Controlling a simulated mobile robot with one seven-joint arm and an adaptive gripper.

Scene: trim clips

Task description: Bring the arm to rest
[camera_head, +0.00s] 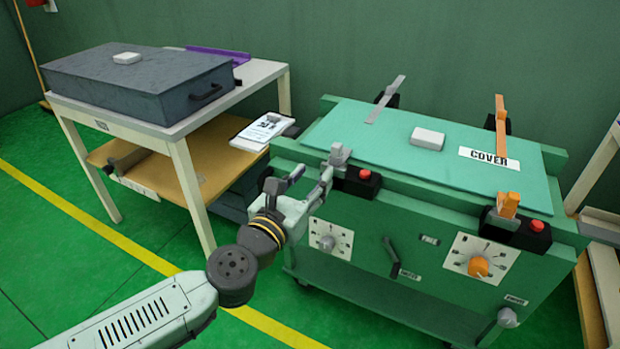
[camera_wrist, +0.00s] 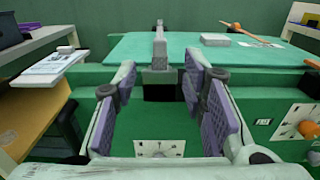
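My gripper (camera_head: 308,180) is open and empty, in front of the green machine's left front corner. In the wrist view my gripper (camera_wrist: 158,75) shows two spread fingers with purple pads and nothing between them. Past the fingertips is a grey clip (camera_wrist: 159,48), whose contact with the gripper I cannot see. In the head view a grey front clip (camera_head: 340,155) sits beside a black block with a red button. The arm reaches in from the lower left.
The green machine (camera_head: 385,225) bears a teal cover (camera_head: 360,138) with a white block (camera_head: 427,137). An orange rear clip (camera_head: 501,125) and orange front clip (camera_head: 508,205) are at right. A table (camera_head: 185,125) with a dark case (camera_head: 140,85) stands left. Floor at lower left is clear.

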